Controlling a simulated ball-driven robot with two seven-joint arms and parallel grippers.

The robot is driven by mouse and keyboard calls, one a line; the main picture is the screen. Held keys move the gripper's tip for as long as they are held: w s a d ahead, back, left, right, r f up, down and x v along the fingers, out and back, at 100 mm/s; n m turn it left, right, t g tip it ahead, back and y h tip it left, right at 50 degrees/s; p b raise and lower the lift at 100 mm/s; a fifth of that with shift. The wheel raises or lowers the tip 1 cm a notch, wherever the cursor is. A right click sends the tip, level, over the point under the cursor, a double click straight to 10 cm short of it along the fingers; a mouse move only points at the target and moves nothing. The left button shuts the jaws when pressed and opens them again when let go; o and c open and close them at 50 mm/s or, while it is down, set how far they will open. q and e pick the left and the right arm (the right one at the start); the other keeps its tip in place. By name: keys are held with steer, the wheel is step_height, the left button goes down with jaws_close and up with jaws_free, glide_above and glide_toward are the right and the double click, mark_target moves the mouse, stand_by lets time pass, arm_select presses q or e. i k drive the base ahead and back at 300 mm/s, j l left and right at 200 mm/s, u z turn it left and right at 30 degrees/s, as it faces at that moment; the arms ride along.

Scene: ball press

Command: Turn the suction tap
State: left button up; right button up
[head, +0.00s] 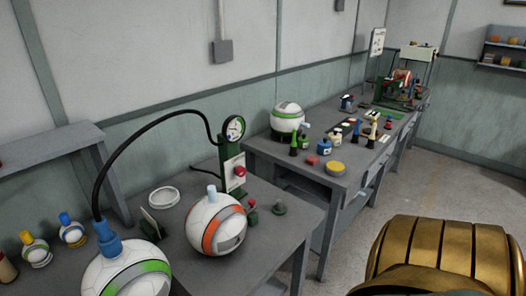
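A red knob (240,171), which looks like the suction tap, sits on the front of a pale panel on a green post (227,151) on the near table. A round white gauge (234,129) tops the post. A black hose (146,126) arches from near the gauge to a blue fitting (109,241) on a white and green ball (128,272) at the lower left. The knob's turn position is too small to read. Neither of my grippers is in view.
A white and orange ball (216,224) with a pale blue plug stands in front of the post. Small green and red pieces (252,213) stand beside it. A white ring dish (164,197) lies to the left. A second table (258,150) behind holds a ball, bottles and tools.

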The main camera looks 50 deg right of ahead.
mark_target(240, 171)
steer(key=z, duration=1.5)
